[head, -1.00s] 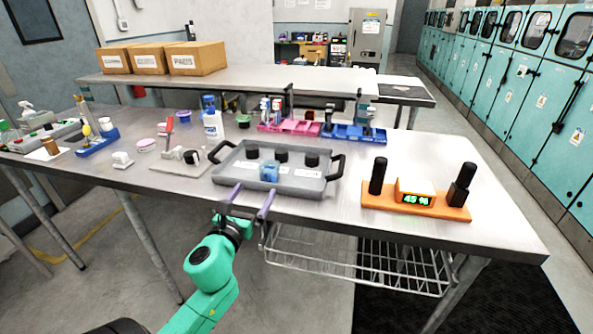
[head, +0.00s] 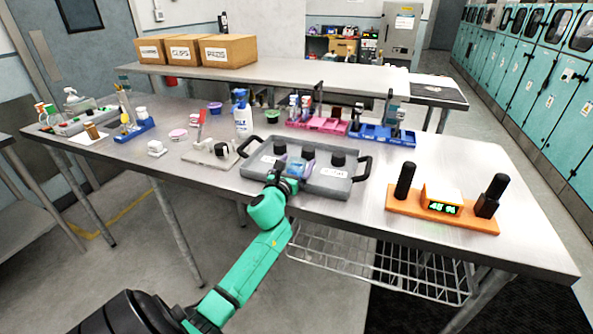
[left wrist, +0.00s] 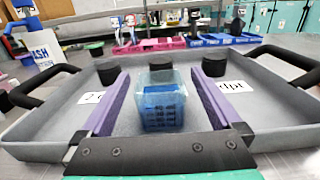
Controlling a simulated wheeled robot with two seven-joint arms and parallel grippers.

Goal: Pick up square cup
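The square cup (left wrist: 163,98) is a clear blue, square-sided cup standing upright in a grey tray. It also shows in the head view (head: 296,167), partly covered by my left gripper. My left gripper (left wrist: 158,82) is open, with its two purple fingers on either side of the cup. Gaps show between the fingers and the cup walls. In the head view my left gripper (head: 284,174) reaches over the tray's near edge. The grey tray (head: 338,184) has black handles at both ends. My right gripper is not in view.
Several black round pieces (head: 309,153) stand in the tray behind the cup. A grey stand (head: 212,153) and a white bottle (head: 243,121) are left of the tray. An orange base with a display (head: 441,210) is at right. Pink (head: 317,125) and blue (head: 383,134) racks stand behind.

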